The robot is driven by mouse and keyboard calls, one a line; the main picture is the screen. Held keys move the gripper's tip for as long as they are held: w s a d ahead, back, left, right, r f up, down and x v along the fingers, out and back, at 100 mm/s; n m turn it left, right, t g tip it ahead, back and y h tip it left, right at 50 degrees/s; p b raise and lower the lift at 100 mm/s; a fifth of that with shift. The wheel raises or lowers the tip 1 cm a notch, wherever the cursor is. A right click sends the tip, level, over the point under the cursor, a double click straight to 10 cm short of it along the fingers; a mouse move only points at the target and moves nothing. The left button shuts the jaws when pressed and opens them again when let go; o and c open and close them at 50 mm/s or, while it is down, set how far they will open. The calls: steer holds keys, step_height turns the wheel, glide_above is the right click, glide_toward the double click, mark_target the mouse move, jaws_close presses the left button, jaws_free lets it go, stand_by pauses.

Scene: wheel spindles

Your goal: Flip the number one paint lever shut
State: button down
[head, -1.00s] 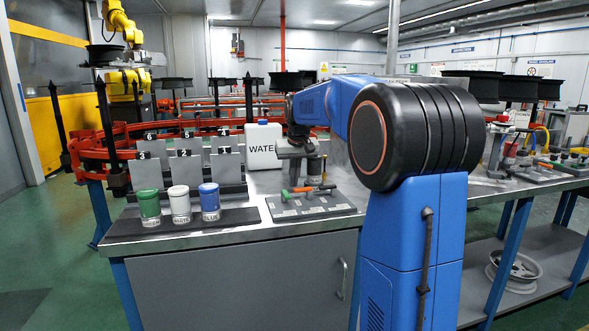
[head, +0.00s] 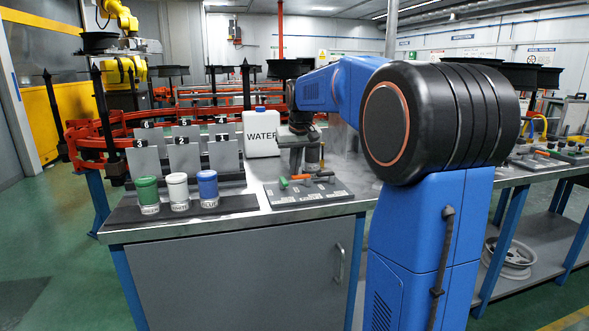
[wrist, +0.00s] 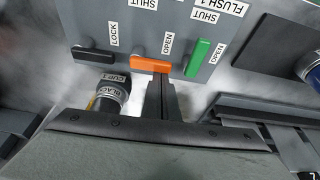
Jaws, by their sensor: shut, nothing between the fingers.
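In the wrist view, a grey panel (wrist: 100,15) carries a black lever (wrist: 94,55), an orange lever (wrist: 150,65) and a green lever (wrist: 197,58). An OPEN label sits by the orange lever, with a SHUT label farther up the panel. The paint name for the orange lever is out of view. My gripper (wrist: 159,80) is shut and empty, its fingertips right at the near side of the orange lever; I cannot tell if they touch. In the head view, the panel (head: 330,197) lies on the bench with the green lever (head: 284,182) and orange lever (head: 301,177) under my gripper.
A black cup labelled CUP 1 (wrist: 108,97) stands just left of my fingers. Green (head: 147,190), white (head: 178,186) and blue (head: 208,184) cups stand left of the panel. A white water jug (head: 261,140) is behind. Bare bench front edge is clear.

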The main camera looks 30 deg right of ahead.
steer(key=shift+s+n, duration=0.15)
steer(key=shift+n, duration=0.25)
steer(key=shift+s+a+n+y, duration=0.2)
steer(key=shift+n+y, duration=0.1)
steer(key=shift+n, duration=0.3)
steer(key=shift+s+a+n+y, duration=0.1)
steer(key=shift+s+n+y, duration=0.15)
steer(key=shift+n, duration=0.35)
steer(key=n, duration=0.1)
steer(key=s+n+y, duration=0.1)
steer(key=n, duration=0.2)
steer(key=shift+s+n+y, duration=0.25)
steer(key=shift+s+n, duration=0.05)
steer(key=n, duration=0.1)
steer(key=s+n, duration=0.1)
steer(key=shift+d+n+g+y, duration=0.1)
steer(key=shift+n+g+y, duration=0.2)
steer(key=shift+n+y, duration=0.1)
steer(key=n, duration=0.1)
steer(key=s+n, duration=0.1)
steer(key=n+g, duration=0.1)
steer(key=n, duration=0.1)
steer(key=shift+s+d+y, duration=0.15)
steer(key=shift+d+y, duration=0.15)
steer(key=shift+y, duration=0.1)
steer(key=shift+w+d, duration=0.5)
steer(key=shift+w, duration=0.15)
steer(key=shift+r, duration=0.1)
